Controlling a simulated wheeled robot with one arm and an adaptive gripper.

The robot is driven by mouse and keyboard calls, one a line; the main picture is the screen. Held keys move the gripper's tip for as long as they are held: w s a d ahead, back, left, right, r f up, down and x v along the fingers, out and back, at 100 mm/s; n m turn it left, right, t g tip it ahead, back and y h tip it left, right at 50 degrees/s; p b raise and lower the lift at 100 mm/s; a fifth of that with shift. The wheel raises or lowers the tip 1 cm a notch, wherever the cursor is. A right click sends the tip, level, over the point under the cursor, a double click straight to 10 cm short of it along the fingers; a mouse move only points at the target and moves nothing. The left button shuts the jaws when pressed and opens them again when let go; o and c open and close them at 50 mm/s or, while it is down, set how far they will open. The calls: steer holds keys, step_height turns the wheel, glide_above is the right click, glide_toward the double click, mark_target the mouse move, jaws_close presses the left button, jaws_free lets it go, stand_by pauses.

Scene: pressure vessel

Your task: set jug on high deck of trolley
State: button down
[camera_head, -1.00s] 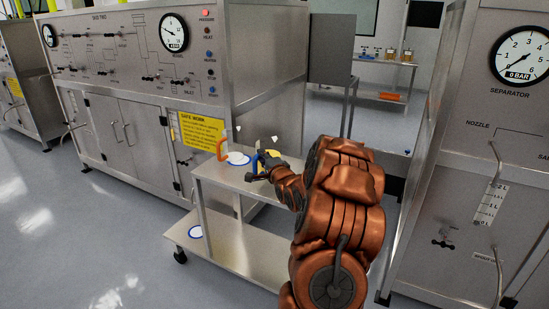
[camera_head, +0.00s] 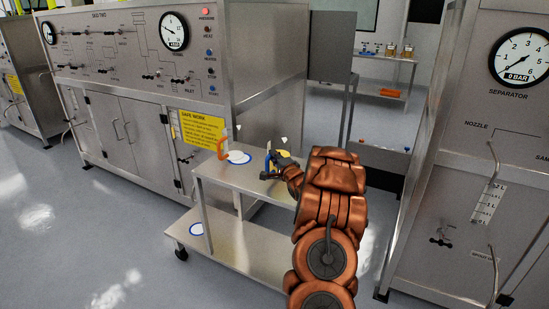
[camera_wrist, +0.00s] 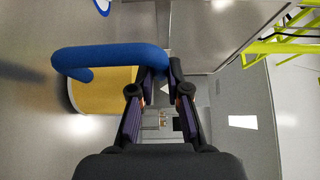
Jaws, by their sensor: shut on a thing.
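The jug has a blue handle (camera_wrist: 110,57) and yellow contents (camera_wrist: 100,92) in the wrist view. My gripper (camera_wrist: 160,75) is shut on the blue handle. In the head view, my gripper (camera_head: 275,162) and the jug's blue handle (camera_head: 268,160) are over the right part of the trolley's high deck (camera_head: 225,174). The jug's body is mostly hidden there, and I cannot tell whether its base touches the deck. A blue-ringed white marker (camera_head: 239,157) lies on the high deck, to the left of my gripper.
An orange handle (camera_head: 222,147) stands at the high deck's back left, beside the marker. The low deck (camera_head: 235,245) bears another ringed marker (camera_head: 197,229). A steel panel cabinet (camera_head: 150,130) stands behind the trolley, and a separator cabinet (camera_head: 460,190) stands at right.

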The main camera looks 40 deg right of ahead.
steer(key=shift+f, duration=0.4)
steer(key=c, duration=1.1)
jaws_free()
steer(key=shift+c, duration=0.2)
steer(key=shift+s, duration=0.1)
